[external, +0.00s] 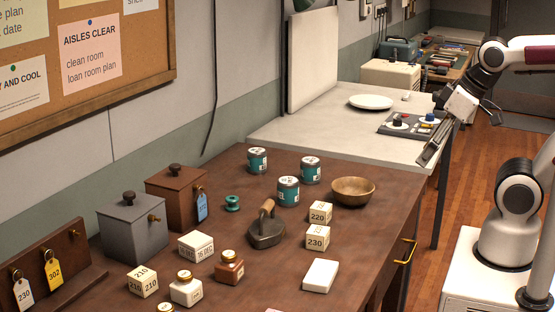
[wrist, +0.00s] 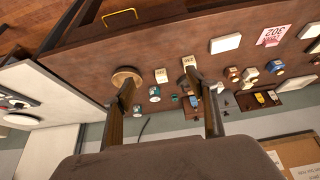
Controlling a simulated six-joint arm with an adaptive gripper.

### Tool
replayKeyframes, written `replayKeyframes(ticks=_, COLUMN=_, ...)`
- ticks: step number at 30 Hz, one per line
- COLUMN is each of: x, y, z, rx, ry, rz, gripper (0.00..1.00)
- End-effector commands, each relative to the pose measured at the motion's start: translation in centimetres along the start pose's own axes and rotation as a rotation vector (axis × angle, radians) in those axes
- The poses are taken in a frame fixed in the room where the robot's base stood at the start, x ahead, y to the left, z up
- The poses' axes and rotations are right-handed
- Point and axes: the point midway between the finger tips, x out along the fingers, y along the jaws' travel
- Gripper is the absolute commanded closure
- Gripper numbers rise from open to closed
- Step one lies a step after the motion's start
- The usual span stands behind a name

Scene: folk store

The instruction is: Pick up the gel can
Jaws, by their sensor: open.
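Three small teal cans with pale labels stand upright on the brown table: a back-left can (external: 257,160), a back-right can (external: 310,170) and a front can (external: 288,191). I cannot read which is the gel can. Teal cans also show small in the wrist view, one near the middle (wrist: 154,91) and one lower left (wrist: 137,110). My gripper (external: 427,158) is open and empty, high to the right of the cans and well apart from them. Its two fingers (wrist: 160,88) frame the cans in the wrist view, partly covering things behind them.
A wooden bowl (external: 352,190) stands right of the cans. A dark iron (external: 267,228), a teal spool (external: 232,203) and number blocks (external: 320,212) sit nearby. Boxes (external: 178,195) stand left. The pale table (external: 350,135) behind holds a plate (external: 371,102).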

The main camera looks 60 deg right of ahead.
Motion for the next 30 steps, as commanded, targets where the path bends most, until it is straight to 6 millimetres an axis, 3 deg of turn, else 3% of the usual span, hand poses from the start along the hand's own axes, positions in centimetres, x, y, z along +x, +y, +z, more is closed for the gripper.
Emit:
replayKeyframes(ticks=23, x=0.0, y=0.0, z=0.0, rx=0.0, ry=0.0, rz=0.0, gripper=0.4)
replayKeyframes(ticks=30, x=0.4, y=0.0, z=-1.5, rx=0.006, ry=0.016, rz=-0.001, gripper=0.4)
